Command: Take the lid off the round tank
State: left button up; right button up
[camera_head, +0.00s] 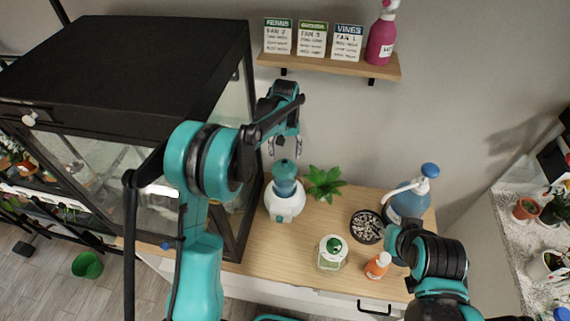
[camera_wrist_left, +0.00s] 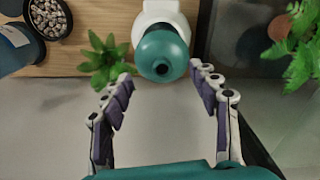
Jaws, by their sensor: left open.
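In the left wrist view the round teal top (camera_wrist_left: 161,55) shows between the fingertips. The left gripper is open and empty, above the tank, with a gap between its fingers and the top. My right arm shows at the lower right, but its fingers do not show.
A small green plant (camera_head: 323,183) stands right of the tank. A jar (camera_head: 332,254), orange bottle (camera_head: 377,266), pebble dish (camera_head: 367,226) and blue spray bottle (camera_head: 408,202) stand farther right. A large glass case (camera_head: 120,80) borders the left. A wall shelf (camera_head: 328,65) hangs above.

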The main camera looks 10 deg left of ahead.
aim_at(285, 161)
pick_arm(q)
jog(key=f, duration=0.5)
jog(key=shift+w+a+f, duration=0.15)
jog(key=shift+w+f, duration=0.2)
jog(key=shift+f, duration=0.05)
jog(key=c, duration=1.3)
jog(key=shift+o, duration=0.2)
